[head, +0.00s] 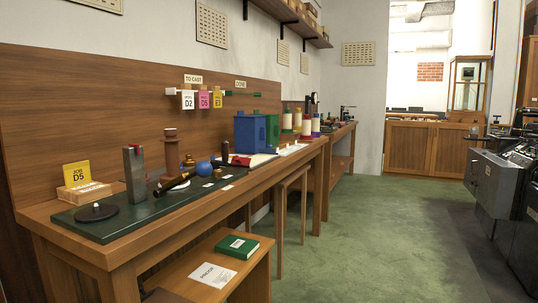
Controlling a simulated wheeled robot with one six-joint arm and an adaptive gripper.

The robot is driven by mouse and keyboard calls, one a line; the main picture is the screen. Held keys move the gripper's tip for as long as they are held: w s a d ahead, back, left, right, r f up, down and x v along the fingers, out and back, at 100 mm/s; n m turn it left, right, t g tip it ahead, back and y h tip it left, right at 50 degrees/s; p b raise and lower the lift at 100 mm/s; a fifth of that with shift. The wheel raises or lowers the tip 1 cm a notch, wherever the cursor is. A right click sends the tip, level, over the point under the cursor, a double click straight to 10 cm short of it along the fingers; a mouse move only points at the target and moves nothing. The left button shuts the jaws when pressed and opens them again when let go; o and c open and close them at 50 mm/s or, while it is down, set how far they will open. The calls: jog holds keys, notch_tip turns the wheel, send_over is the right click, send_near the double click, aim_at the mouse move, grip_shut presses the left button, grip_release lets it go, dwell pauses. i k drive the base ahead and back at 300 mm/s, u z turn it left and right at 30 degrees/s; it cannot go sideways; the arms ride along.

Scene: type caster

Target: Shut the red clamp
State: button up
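A small red part (240,161) lies near the middle of the long wooden bench, beside a dark upright piece. It may be the red clamp, but it is too small to tell whether it is open or shut. A thin red mark (134,149) shows near the top of an upright grey metal block (134,175) on the bench's dark green top. My gripper does not show in this view.
The bench (160,230) also holds a blue ball (203,168), a dark cylinder (174,183), a brown post (171,152), a blue box (250,134) and a yellow card (77,175). Green floor (370,235) is clear to the right, before dark machinery (500,185).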

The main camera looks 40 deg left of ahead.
aim_at(236, 159)
jog(key=u, duration=0.4)
jog(key=i, duration=1.15)
jog(key=u, duration=0.8)
